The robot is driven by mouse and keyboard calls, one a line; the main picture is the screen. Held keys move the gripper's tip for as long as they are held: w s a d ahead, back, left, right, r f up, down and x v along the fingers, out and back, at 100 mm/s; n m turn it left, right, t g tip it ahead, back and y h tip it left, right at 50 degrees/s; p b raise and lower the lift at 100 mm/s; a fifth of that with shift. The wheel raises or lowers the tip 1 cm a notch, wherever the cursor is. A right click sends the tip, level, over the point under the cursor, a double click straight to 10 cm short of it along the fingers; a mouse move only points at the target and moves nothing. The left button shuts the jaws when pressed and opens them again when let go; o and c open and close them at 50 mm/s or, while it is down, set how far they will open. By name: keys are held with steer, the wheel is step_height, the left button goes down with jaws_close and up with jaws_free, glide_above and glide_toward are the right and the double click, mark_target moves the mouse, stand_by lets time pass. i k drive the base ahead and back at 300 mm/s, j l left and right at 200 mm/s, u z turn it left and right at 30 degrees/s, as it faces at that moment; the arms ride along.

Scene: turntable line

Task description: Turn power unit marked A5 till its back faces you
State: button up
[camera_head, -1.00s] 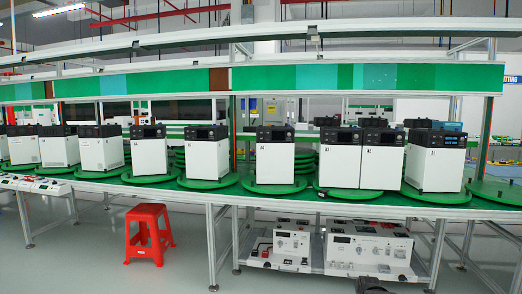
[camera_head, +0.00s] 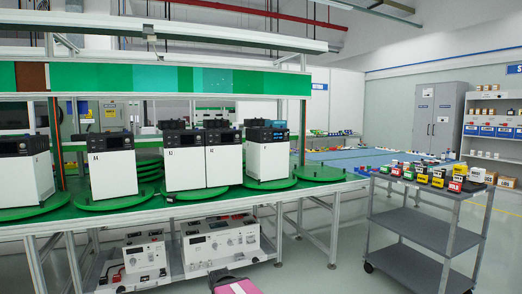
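Several power units, white boxes with dark tops, stand on round green turntables on the green bench. The marks are tiny; one unit (camera_head: 112,172) seems to read A4, and I cannot make out an A5 mark on any unit. A unit at the far left (camera_head: 20,178) shows a plain white side and a dark panel on top, with no mark I can read; it stands on a turntable (camera_head: 52,203). Two units (camera_head: 186,170) (camera_head: 223,167) stand side by side, and another (camera_head: 268,160) is to their right.
A grey trolley (camera_head: 425,230) with small coloured items stands at the right. White equipment (camera_head: 220,240) sits on the shelf below the bench. A pink object (camera_head: 238,287) shows at the bottom edge. Floor is open between bench and trolley. A grey cabinet (camera_head: 438,120) stands behind.

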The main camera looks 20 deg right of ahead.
mark_target(61, 197)
steer(key=i+j+u, duration=0.1)
steer(key=u, duration=0.25)
steer(key=i+j+u, duration=0.1)
steer(key=u, duration=0.25)
steer(key=i+j+u, duration=0.15)
steer(key=u, duration=0.2)
